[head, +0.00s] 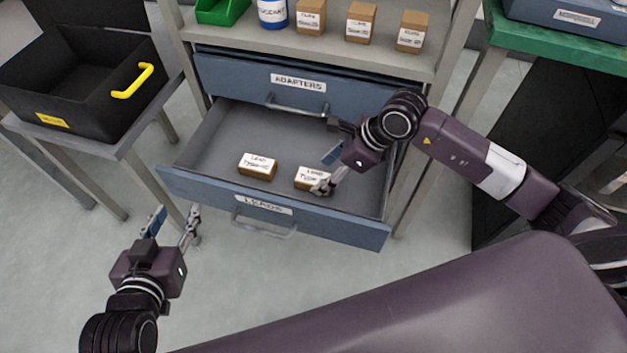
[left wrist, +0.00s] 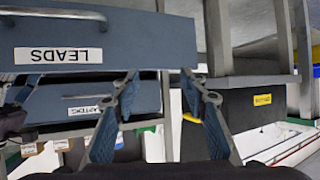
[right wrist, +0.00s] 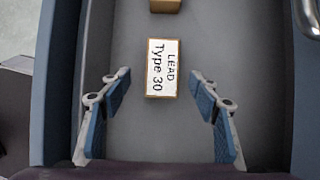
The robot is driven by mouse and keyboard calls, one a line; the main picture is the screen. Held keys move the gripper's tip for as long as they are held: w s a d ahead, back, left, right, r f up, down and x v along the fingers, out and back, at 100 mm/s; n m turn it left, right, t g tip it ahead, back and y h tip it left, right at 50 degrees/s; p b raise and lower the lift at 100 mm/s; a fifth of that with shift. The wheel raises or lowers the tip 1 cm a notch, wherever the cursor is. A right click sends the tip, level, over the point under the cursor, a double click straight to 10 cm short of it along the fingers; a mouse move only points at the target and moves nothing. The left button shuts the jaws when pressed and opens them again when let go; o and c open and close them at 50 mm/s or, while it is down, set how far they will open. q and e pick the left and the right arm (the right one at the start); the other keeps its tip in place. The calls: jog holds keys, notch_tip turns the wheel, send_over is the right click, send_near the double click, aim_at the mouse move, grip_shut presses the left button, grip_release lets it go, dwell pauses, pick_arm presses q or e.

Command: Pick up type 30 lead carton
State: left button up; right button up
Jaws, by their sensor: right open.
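The type 30 lead carton (right wrist: 162,68) lies label up in the open leads drawer (head: 222,133). In the head view this carton (head: 311,175) is partly covered by my right gripper (head: 328,170). That gripper is open above the drawer. In the right wrist view its fingers (right wrist: 160,90) are apart on either side of the carton's near end and do not visibly touch it. A second lead carton (head: 257,166) lies to the left in the drawer; its label is hard to read. My left gripper (head: 174,214) is open and empty, outside the drawer at its front left.
The adapters drawer (head: 250,83) above is nearly shut. A shelf over it holds several cartons (head: 360,23), a blue and white tub (head: 272,12) and a green bin (head: 220,10). A black crate (head: 62,85) with a yellow handle stands at the left.

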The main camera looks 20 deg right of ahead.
aim_at(314, 177)
jog(key=x, duration=0.1)
jog(key=b+x, duration=0.1)
jog(key=x, duration=0.3)
jog(key=shift+w+a+r, duration=0.1)
jog(key=shift+w+r, duration=0.1)
jog(key=shift+w, duration=0.05)
pick_arm(q)
jog(key=w+d+r+t+h, duration=0.1)
jog(key=w+r+t, duration=0.2)
jog(key=r, duration=0.4)
jog(key=shift+d+r+t, duration=0.3)
jog(key=shift+d+t, duration=0.1)
jog(key=shift+t, duration=0.1)
pick_arm(e)
jog(key=shift+c, duration=0.4)
jog(key=c, duration=1.2)
jog(key=shift+r, duration=0.2)
